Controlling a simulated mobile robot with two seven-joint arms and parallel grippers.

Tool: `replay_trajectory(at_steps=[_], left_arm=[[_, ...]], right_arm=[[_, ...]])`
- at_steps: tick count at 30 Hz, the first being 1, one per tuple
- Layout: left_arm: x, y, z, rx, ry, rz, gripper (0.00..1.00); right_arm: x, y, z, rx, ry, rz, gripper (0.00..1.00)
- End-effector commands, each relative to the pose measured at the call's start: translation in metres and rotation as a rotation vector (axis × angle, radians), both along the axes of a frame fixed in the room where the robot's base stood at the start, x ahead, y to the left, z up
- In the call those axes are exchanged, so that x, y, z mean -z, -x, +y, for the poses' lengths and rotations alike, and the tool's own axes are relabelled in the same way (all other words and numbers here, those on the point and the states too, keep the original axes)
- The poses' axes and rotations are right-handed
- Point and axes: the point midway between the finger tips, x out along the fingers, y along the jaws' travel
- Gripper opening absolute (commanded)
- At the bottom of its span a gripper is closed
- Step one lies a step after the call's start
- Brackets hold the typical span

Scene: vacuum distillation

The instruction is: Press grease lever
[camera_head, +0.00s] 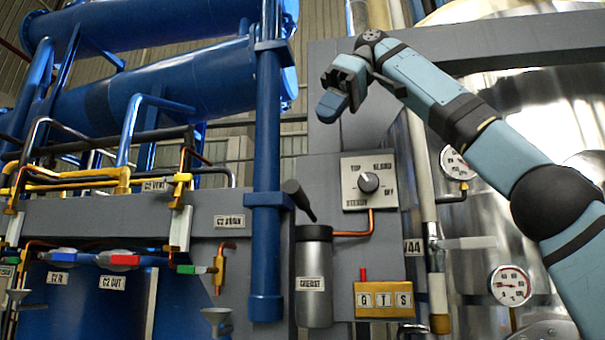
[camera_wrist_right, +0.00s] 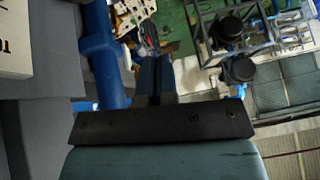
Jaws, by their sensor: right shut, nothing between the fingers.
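The grease lever (camera_head: 299,200) is a dark handle slanting up to the left from the top of a grey metal cylinder (camera_head: 314,275) with a white label. My right gripper (camera_head: 332,106) is shut and empty. It appears above the lever and slightly to its right, apart from it in the picture; I cannot tell the distance in depth. In the right wrist view the closed fingers (camera_wrist_right: 155,75) show together with nothing between them. I cannot make out the lever there. My left gripper is not in view.
A white dial panel (camera_head: 369,183) with a black knob is right of the lever. A thick blue vertical pipe (camera_head: 267,150) stands directly left. A yellow box (camera_head: 383,300) with a red pin is lower right. Gauges (camera_head: 510,286) sit before the shiny tank.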

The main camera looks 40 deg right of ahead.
Motion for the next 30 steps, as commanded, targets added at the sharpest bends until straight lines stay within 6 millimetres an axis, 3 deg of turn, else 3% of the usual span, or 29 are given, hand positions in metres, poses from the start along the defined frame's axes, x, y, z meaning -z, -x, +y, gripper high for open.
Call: replay_trajectory(at_steps=[12, 23, 30], left_arm=[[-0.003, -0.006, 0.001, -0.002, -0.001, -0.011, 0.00], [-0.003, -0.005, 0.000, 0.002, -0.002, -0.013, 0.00], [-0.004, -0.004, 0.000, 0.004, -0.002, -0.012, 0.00]], right_arm=[[0.018, -0.007, 0.007, 0.006, -0.001, 0.002, 0.00], [0.083, -0.036, 0.041, 0.002, -0.004, 0.007, 0.00], [0.111, -0.027, 0.038, 0.004, -0.005, 0.003, 0.00]])
